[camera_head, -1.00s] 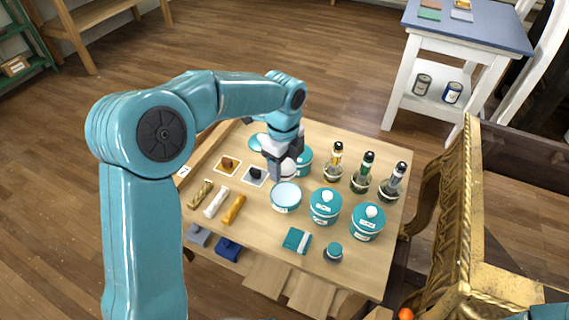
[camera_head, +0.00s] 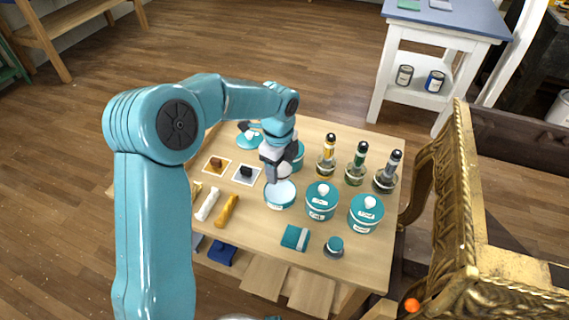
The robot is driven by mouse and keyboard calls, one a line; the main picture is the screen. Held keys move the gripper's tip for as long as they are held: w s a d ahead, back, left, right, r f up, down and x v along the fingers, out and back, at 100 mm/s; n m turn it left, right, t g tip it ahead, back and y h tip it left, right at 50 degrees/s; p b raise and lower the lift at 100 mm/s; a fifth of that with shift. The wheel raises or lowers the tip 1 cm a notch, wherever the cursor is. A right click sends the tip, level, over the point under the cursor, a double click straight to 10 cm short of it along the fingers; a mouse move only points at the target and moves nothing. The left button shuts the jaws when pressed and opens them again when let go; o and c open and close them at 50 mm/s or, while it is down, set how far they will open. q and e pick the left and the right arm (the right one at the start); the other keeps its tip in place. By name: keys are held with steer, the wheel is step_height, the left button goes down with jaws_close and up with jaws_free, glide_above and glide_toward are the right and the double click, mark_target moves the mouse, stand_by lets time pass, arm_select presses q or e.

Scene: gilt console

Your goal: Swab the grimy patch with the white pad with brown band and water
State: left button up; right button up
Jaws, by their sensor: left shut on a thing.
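My left gripper (camera_head: 275,160) is shut on a small whitish piece (camera_head: 284,171), probably the white pad; its brown band is not clear from here. It hangs just above the back rim of an open teal jar (camera_head: 280,199) with pale contents, which look like water. Whether the pad touches the contents I cannot tell. A teal lid with a white knob (camera_head: 249,141) lies on the wooden table behind the gripper. The jar labels are too small to read. I cannot make out a grimy patch. My right gripper is not in view.
Lidded teal jars (camera_head: 321,203) and stoppered bottles (camera_head: 356,165) stand right of the open jar on the wooden table (camera_head: 262,226). Rolled cloths (camera_head: 227,210) and sample tiles lie left. A carved gilt frame (camera_head: 452,200) rises at the right, with an orange ball (camera_head: 411,305) near its base.

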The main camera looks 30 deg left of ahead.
mark_target(279, 191)
arm_select(q)
steer(key=shift+a+f, duration=0.2)
steer(key=shift+f, duration=0.25)
step_height(279, 191, down, 6)
steer(key=b, duration=0.5)
steer(key=shift+r, duration=0.25)
steer(key=shift+f+b, duration=0.4)
steer(key=shift+f, duration=0.15)
steer(key=shift+s, duration=0.1)
stand_by(1.4)
steer(key=shift+r+p, duration=0.1)
steer(key=shift+p, duration=0.2)
step_height(279, 191, up, 7)
steer(key=p, duration=0.6)
steer(key=shift+d, duration=0.1)
stand_by(1.0)
